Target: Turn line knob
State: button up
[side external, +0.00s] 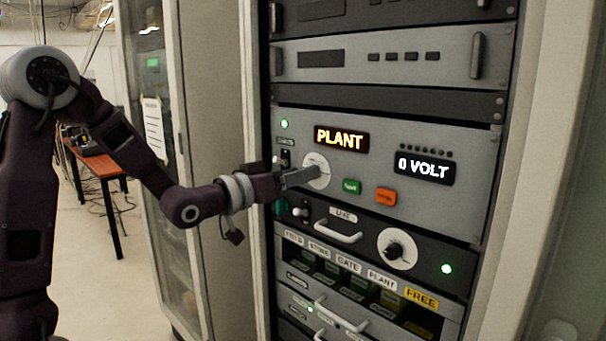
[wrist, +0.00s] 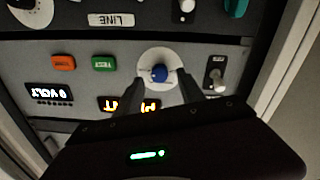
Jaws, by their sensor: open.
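A blue knob (wrist: 160,73) on a round white dial (side external: 318,159) sits on the grey panel below the lit PLANT display (side external: 341,138). My gripper (side external: 312,175) reaches in from the left at this dial. In the wrist view my gripper (wrist: 161,78) is open, with one finger either side of the blue knob; contact cannot be told. The fingers hide most of this knob in the side view. A second, dark knob (side external: 394,249) on a white dial is on the black panel below, right of the LINE label (side external: 343,215); no gripper is near it.
Green (side external: 351,187) and orange (side external: 386,196) buttons lie right of the dial. A switch (side external: 286,158) is close to its left. The 0 VOLT display (side external: 426,168) is further right. A white handle (side external: 338,233) projects below. The cabinet door (side external: 205,150) stands at left.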

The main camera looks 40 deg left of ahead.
jog(key=shift+w, duration=0.8)
grip_shut()
jog(key=shift+n, duration=0.3)
jog(key=n, duration=1.1)
jog(key=shift+f, duration=0.15)
jog(key=shift+n, duration=0.3)
grip_release()
